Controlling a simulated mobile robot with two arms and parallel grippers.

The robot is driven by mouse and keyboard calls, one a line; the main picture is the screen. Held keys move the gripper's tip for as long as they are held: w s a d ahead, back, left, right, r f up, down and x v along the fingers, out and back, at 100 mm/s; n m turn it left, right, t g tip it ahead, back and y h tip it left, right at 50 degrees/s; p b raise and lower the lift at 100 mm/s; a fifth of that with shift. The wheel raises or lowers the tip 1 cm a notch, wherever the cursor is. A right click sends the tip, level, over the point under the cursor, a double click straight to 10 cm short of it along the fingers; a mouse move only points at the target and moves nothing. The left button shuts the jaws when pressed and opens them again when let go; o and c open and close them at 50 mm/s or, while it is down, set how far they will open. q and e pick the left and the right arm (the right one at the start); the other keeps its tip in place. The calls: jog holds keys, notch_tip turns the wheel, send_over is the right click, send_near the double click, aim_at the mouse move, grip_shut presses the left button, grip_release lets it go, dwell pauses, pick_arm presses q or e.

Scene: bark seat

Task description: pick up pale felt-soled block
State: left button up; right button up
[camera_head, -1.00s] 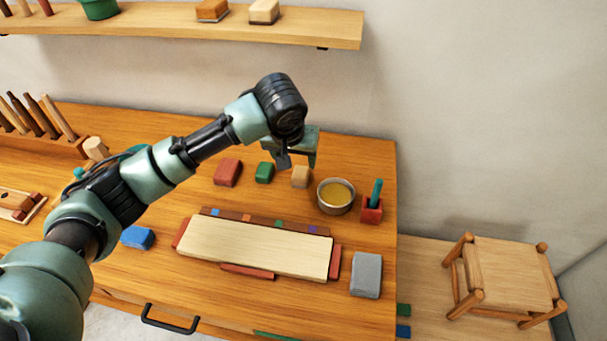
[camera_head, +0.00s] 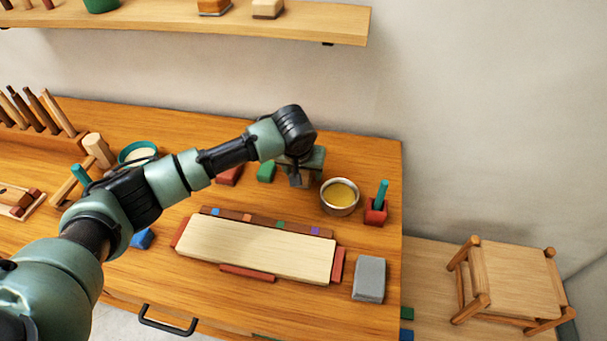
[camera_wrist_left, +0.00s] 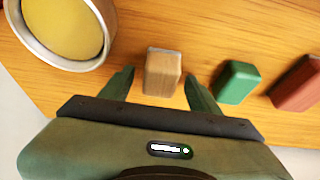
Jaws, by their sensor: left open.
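In the left wrist view a pale tan wooden block (camera_wrist_left: 163,73) lies on the table, with a thin greyish edge along its far side. My left gripper (camera_wrist_left: 160,82) is open and empty, one finger on each side of the block with a gap to each. I cannot tell how far the fingertips are above the table. In the head view my left gripper (camera_head: 299,178) hides most or all of this block. Another pale block (camera_head: 267,9) with a dark sole stands on the wall shelf. My right gripper is not in view.
A green block (camera_head: 265,172) and a red block (camera_head: 229,175) lie left of the gripper. A metal bowl of yellow stuff (camera_head: 340,194) is close on its right, then a red holder (camera_head: 376,212). A pale board (camera_head: 255,247) lies in front. The wall shelf (camera_head: 330,22) is above.

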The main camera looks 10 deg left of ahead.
pick_arm(q)
grip_shut()
jog(key=shift+r, duration=0.1)
notch_tip(320, 180, up, 20)
jog(key=b, duration=0.2)
dwell(0.4)
jog(key=c, duration=0.9)
grip_release()
grip_shut()
